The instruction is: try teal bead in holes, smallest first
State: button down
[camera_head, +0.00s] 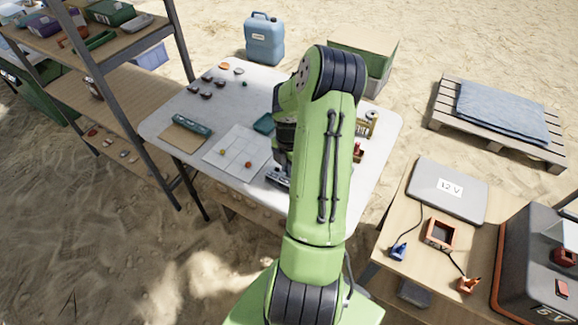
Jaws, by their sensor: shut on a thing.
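My green arm reaches over the white table (172,117) and hides much of its middle. My gripper (281,165) shows only in part at the arm's left edge, low over the table. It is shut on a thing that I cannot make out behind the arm. A greyish plate (277,178) shows partly just below the gripper; any holes in it are too small to tell. No teal bead can be told for sure; a small dark green dot (244,84) lies at the back of the table.
A gridded white sheet (237,140) bears a yellow bead (222,152) and an orange bead (248,165). A teal tray (264,124) and a teal case (192,125) lie nearby. Shelves (125,75) stand left; a side table (400,275) stands right.

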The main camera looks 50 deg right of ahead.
dwell(0.4)
jog(key=c, duration=0.6)
grip_release()
jog(key=shift+r+p, duration=2.3)
jog(key=shift+r, duration=0.75)
